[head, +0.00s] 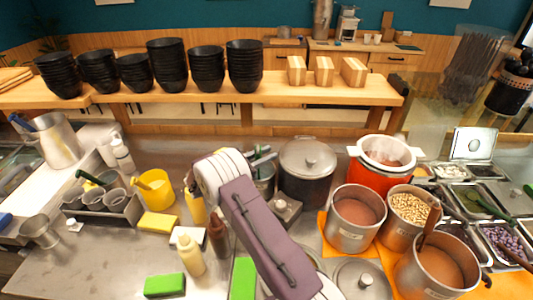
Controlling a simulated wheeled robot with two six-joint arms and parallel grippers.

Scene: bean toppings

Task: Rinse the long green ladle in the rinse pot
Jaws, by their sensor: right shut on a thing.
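My right arm reaches up across the middle of the head view. Its gripper (258,156) is small and partly hidden behind my own wrist. It is shut on a thin green handle (267,159), which looks like the long green ladle. The ladle's bowl is hidden. A grey metal pot (267,182), perhaps the rinse pot, stands just below the gripper, left of the lidded pot, and my arm hides much of it. I cannot tell whether the ladle is inside the pot. My left gripper is not in view.
A large lidded pot (307,165) stands close right of the gripper. Open pots of brown sauce (355,212) and beans (409,208) are further right, before topping trays (466,200). Bottles (190,256), sponges (165,285) and a yellow pitcher (157,188) stand left. Black bowls (166,65) line the shelf.

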